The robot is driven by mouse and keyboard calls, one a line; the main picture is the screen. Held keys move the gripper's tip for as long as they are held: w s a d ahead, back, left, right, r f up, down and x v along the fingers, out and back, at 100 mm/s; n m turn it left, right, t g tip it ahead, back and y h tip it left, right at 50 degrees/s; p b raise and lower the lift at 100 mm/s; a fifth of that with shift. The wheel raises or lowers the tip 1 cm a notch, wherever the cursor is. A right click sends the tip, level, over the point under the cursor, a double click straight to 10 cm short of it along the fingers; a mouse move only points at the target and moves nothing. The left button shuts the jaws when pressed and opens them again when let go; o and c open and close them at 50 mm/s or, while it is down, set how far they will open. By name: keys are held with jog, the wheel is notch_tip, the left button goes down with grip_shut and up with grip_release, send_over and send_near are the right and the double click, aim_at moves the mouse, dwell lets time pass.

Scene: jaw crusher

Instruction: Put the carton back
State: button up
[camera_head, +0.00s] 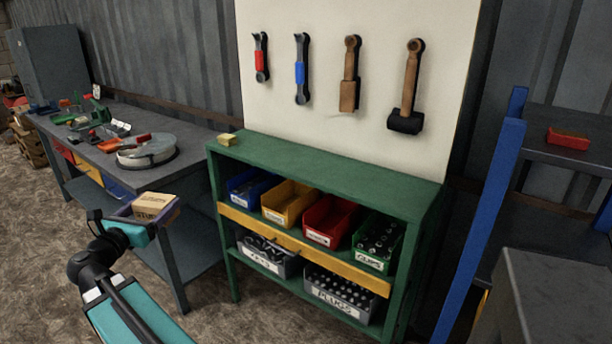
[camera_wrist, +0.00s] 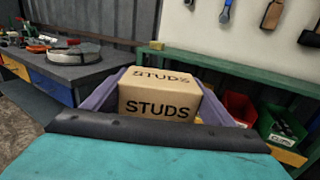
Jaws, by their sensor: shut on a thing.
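A tan cardboard carton (camera_head: 152,205) marked STUDS is held in my gripper (camera_head: 148,212). In the wrist view the carton (camera_wrist: 158,98) sits upright between the two purple fingers of my gripper (camera_wrist: 160,95), which press on its left and right sides. The carton is in the air, in front of the gap between the grey workbench and the green shelf unit (camera_head: 325,168). The carton's underside is hidden in the wrist view by my gripper.
The green unit's top is mostly clear, with a small yellow block (camera_head: 227,140) at its left end. Its shelves hold blue, yellow (camera_head: 288,203), red and green bins, with grey bins below. The workbench (camera_head: 95,150) carries tools and a round grey item (camera_head: 147,150). A blue post (camera_head: 480,230) stands right.

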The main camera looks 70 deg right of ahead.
jog(key=s+d+r+m+g+b, duration=0.2)
jog(key=s+d+b, duration=0.4)
jog(key=s+d, duration=0.6)
jog(key=s+d+r+m+g+b, duration=0.3)
jog(key=s+d+r+g+b, duration=0.2)
jog(key=s+d, duration=0.8)
jog(key=s+b, duration=0.1)
jog(key=s, duration=0.6)
jog(key=shift+g, duration=0.4)
jog(key=shift+d+r+p, duration=0.3)
jog(key=shift+p, duration=1)
jog(key=d+p, duration=0.1)
jog(key=p, duration=0.5)
jog(key=shift+w+d, duration=0.1)
jog(key=shift+w, duration=0.05)
jog(key=p, duration=0.5)
jog(key=shift+d+f, duration=0.1)
jog(key=shift+d, duration=0.25)
jog(key=p, duration=0.5)
jog(key=shift+d+f, duration=0.1)
jog(key=shift+w+d+f+p, duration=0.25)
jog(key=shift+d+p, duration=0.05)
jog(key=shift+d, duration=1.75)
jog(key=shift+w+d+f+p, duration=0.25)
jog(key=shift+w+d+p, duration=0.05)
jog(key=shift+d, duration=1.8)
jog(key=shift+w+d+f+p, duration=0.25)
jog(key=shift+d+p, duration=0.05)
jog(key=shift+d, duration=1.75)
jog(key=shift+d, duration=0.15)
